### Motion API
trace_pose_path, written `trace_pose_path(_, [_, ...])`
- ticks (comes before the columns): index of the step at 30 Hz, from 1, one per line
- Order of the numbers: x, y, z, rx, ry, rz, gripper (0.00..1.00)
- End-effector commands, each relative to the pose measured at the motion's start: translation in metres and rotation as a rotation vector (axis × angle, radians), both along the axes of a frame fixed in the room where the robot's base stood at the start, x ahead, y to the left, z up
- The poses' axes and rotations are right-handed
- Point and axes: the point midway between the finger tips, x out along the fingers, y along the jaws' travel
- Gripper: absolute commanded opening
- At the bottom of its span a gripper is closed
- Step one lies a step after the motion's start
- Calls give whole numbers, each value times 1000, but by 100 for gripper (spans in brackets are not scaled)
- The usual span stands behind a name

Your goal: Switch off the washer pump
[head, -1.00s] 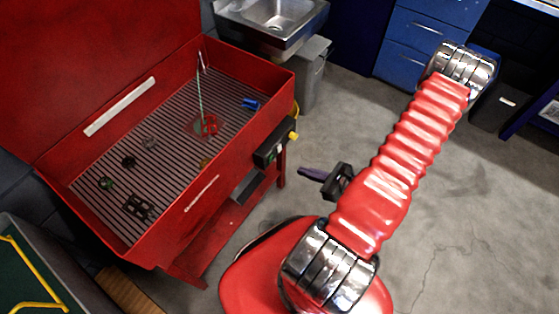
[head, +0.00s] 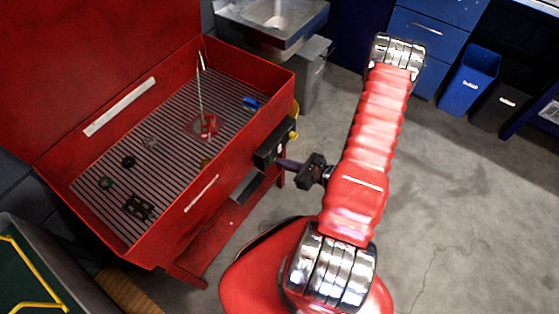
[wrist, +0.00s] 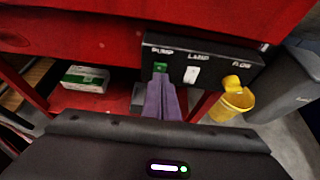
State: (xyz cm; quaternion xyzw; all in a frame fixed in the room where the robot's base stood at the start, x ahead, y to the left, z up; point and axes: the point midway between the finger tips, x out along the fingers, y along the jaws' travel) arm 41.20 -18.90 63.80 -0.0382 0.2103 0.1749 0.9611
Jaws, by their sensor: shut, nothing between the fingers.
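The red parts washer (head: 235,150) stands at the left in the head view, with a black control box (head: 268,150) on its right end. In the wrist view the box (wrist: 215,60) carries labels PUMP, LAMP and FLOW. Under PUMP is a green switch (wrist: 160,67); under LAMP is a white switch (wrist: 192,75); under FLOW is a yellow knob (wrist: 232,82). My gripper (wrist: 161,78) is shut and empty, its purple fingers pointing at the green switch. The tips overlap the switch's lower edge; I cannot tell whether they touch. My gripper (head: 282,163) also shows beside the box in the head view.
A yellow bucket (wrist: 232,103) stands below the box's right side, with a grey bin (wrist: 290,80) beyond. A green and white carton (wrist: 85,78) sits on the washer's lower shelf. Small parts lie on the washer's grate (head: 165,150). Floor at the right is clear.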

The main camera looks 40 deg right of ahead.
Motion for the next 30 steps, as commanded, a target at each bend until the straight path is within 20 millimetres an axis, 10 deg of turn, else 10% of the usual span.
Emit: trace_pose_path(30, [15,5,3,-2,9,0,0])
